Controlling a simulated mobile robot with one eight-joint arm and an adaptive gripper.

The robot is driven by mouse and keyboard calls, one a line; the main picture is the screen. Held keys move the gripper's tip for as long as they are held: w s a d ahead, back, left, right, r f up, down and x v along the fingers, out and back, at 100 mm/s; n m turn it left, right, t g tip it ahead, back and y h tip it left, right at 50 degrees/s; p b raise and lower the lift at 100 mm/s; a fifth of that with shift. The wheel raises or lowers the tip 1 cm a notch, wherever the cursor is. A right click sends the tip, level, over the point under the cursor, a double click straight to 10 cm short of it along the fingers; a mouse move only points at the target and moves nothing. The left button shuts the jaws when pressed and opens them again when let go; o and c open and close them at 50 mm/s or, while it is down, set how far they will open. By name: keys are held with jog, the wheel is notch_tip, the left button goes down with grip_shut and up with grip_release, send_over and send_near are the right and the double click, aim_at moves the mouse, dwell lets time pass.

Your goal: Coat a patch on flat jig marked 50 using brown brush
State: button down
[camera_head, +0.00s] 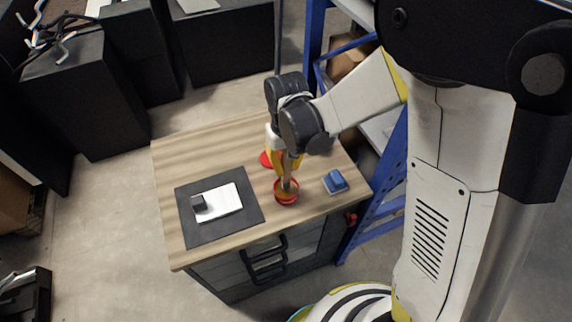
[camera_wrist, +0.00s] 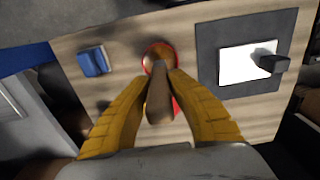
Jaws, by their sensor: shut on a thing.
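My gripper (camera_head: 287,158) is shut on the brown brush (camera_wrist: 159,103), with a yellow finger on each side of it in the wrist view. The brush (camera_head: 287,179) points down in the head view. Its tip is at the red round cup (camera_head: 286,198), seemingly inside its rim; the exact depth is hidden. The cup (camera_wrist: 147,47) holds something brownish. A white flat plate (camera_head: 228,204), likely the jig, lies on a dark mat (camera_head: 195,235) left of the cup in the head view. No number is readable on it.
A small dark block (camera_head: 198,203) stands on the plate's left part. A blue block-like thing (camera_head: 335,181) is right of the cup. Another red thing (camera_head: 265,158) is partly hidden behind my gripper. The wooden tabletop (camera_head: 200,150) is clear at the back left.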

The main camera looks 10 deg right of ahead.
aim_at(286, 152)
jog(key=shift+f+b, duration=0.55)
jog(key=shift+b, duration=0.1)
dwell(1.2)
jog(key=shift+r, duration=0.1)
dwell(0.4)
jog(key=shift+r+p, duration=2.35)
jog(key=shift+r, duration=1.15)
jog(key=shift+f, duration=0.1)
